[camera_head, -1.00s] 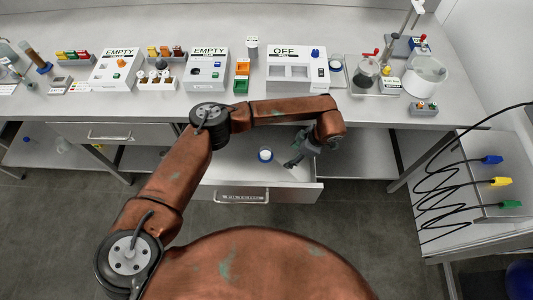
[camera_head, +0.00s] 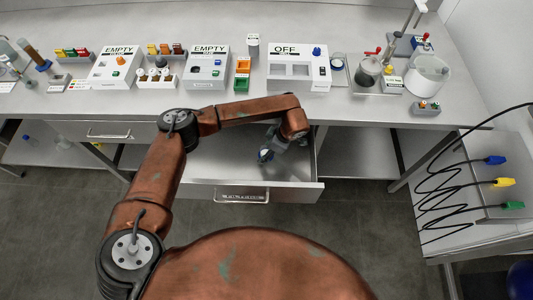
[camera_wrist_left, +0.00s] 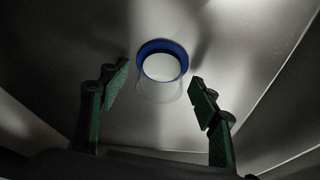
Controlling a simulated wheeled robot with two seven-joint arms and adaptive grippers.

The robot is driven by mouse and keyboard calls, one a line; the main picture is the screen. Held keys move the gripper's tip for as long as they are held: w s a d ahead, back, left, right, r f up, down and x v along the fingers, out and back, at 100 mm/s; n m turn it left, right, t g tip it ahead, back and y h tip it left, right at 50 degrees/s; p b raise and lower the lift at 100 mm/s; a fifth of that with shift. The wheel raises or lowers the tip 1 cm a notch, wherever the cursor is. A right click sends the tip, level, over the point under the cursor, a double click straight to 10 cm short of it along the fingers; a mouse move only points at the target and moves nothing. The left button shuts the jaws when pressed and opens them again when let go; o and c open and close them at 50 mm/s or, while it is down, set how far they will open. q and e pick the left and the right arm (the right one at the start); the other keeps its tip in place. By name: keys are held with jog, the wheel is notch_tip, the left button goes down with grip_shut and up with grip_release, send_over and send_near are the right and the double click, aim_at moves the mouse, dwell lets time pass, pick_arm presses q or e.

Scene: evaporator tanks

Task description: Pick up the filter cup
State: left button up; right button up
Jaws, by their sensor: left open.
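The filter cup (camera_wrist_left: 163,66), a clear-walled cup with a blue ring, lies on the bare floor of the open drawer (camera_head: 225,165). My left gripper (camera_wrist_left: 158,76) is open, its two green-padded fingers on either side of the cup in the left wrist view. The cup appears a little beyond the fingertips, and I see no contact. In the head view my left gripper (camera_head: 268,152) reaches down into the drawer and largely covers the cup. My right gripper is not in view.
The drawer's front panel (camera_head: 290,192) and side walls surround the gripper. Above it, the worktop (camera_head: 215,103) carries several white machines, including one marked OFF (camera_head: 298,70). A glass vessel (camera_head: 368,70) and a clear tub (camera_head: 427,75) stand to the right.

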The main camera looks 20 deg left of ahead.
pick_arm(q)
jog(key=shift+f, duration=0.1)
jog(key=shift+c, duration=0.2)
jog(key=c, duration=1.2)
